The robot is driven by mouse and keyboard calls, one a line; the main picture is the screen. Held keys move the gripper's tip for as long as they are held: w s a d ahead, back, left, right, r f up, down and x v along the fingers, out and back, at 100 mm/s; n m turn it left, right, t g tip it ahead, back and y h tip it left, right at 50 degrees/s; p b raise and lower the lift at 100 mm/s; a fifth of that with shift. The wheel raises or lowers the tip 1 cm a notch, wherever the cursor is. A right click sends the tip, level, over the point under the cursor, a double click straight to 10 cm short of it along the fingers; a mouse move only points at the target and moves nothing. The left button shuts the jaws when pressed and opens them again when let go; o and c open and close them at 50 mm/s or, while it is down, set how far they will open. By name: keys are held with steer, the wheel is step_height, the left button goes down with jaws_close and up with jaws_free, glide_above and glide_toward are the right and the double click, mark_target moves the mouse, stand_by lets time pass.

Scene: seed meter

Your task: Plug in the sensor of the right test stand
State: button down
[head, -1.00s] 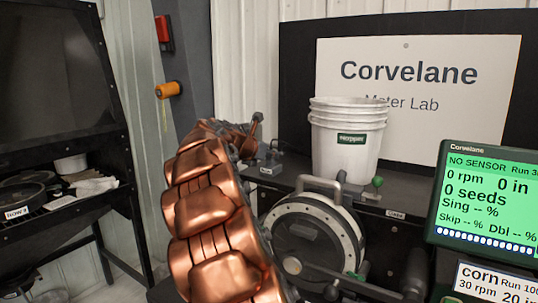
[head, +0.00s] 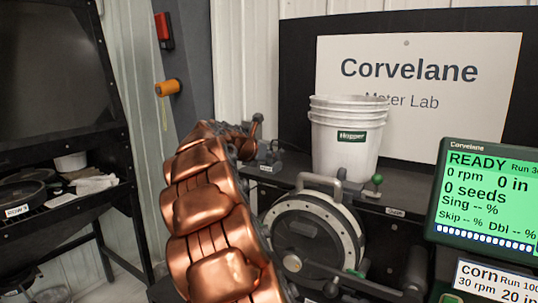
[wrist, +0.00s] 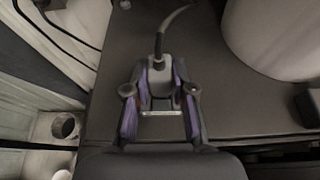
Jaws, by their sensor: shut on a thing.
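My gripper (wrist: 160,92) is shut on a grey plug (wrist: 158,73) with a cable running up from it in the wrist view. The purple-lined fingers sit on both sides of it. In the head view my copper-coloured arm reaches to the back of the bench and hides most of my gripper and the plug. A small dark fitting (head: 268,153) with a label shows there beside the arm's end. The test stand (head: 310,235) with its round grey meter stands right of my arm. The monitor (head: 490,195) reads READY, 0 rpm and 0 seeds.
A white bucket (head: 347,135) stands on the stand's dark top, close right of my gripper; it also shows in the wrist view (wrist: 278,38). A black rack (head: 70,190) is at the left.

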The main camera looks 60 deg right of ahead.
steer(key=c, duration=0.9)
jaws_free()
steer(key=shift+a, duration=0.15)
steer(key=v, duration=1.1)
steer(key=shift+a, duration=0.35)
steer(key=shift+s+r, duration=0.1)
steer(key=shift+r, duration=0.05)
